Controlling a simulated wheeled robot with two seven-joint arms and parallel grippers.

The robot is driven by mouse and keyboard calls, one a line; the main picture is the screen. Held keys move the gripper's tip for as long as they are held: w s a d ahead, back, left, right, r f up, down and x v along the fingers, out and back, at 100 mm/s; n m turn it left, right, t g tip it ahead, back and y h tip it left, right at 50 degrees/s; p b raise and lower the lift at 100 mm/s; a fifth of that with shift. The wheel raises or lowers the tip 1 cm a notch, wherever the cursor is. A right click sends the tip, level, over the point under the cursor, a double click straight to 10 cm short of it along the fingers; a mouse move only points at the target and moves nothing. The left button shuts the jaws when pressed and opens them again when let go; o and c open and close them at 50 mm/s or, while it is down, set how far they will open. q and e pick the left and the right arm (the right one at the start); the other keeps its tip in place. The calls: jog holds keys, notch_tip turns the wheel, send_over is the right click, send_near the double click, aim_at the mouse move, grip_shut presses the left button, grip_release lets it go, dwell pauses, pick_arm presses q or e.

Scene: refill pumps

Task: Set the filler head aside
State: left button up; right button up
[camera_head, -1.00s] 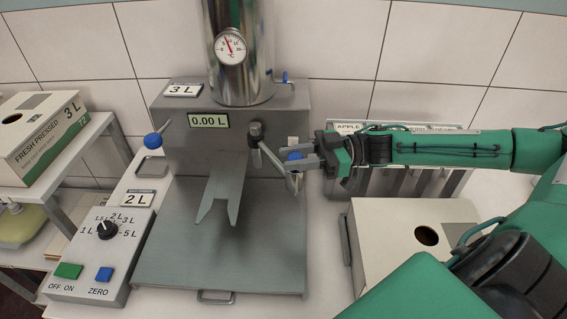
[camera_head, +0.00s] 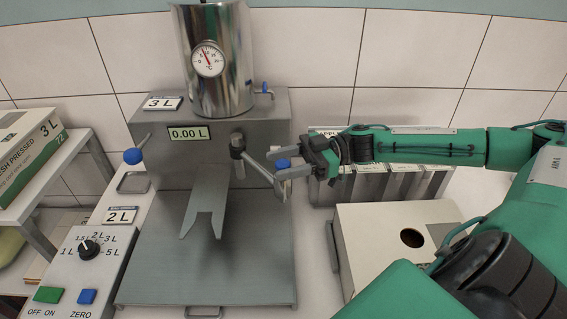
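The filler head (camera_head: 238,143) is a dark fitting on the front of the grey filling machine (camera_head: 212,104), above a forked grey plate (camera_head: 207,205). A thin metal bar (camera_head: 257,168) slants from it down to the right. My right gripper (camera_head: 284,162) is at the machine's right side, with its fingers apart beside a blue knob (camera_head: 282,164). The knob appears between or just behind the fingertips; I cannot tell whether they grip it. My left gripper is not in view.
A white box (camera_head: 375,240) with a round hole stands at the right, below my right arm. A control box (camera_head: 88,250) and a 3 L juice carton (camera_head: 30,150) are at the left. The machine's lower tray (camera_head: 205,275) is empty.

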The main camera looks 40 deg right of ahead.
jog(key=shift+s+d+f, duration=0.1)
jog(key=shift+d, duration=0.2)
jog(key=b+v, duration=0.3)
jog(key=v, duration=1)
jog(key=shift+b, duration=0.4)
jog(key=shift+d, duration=0.1)
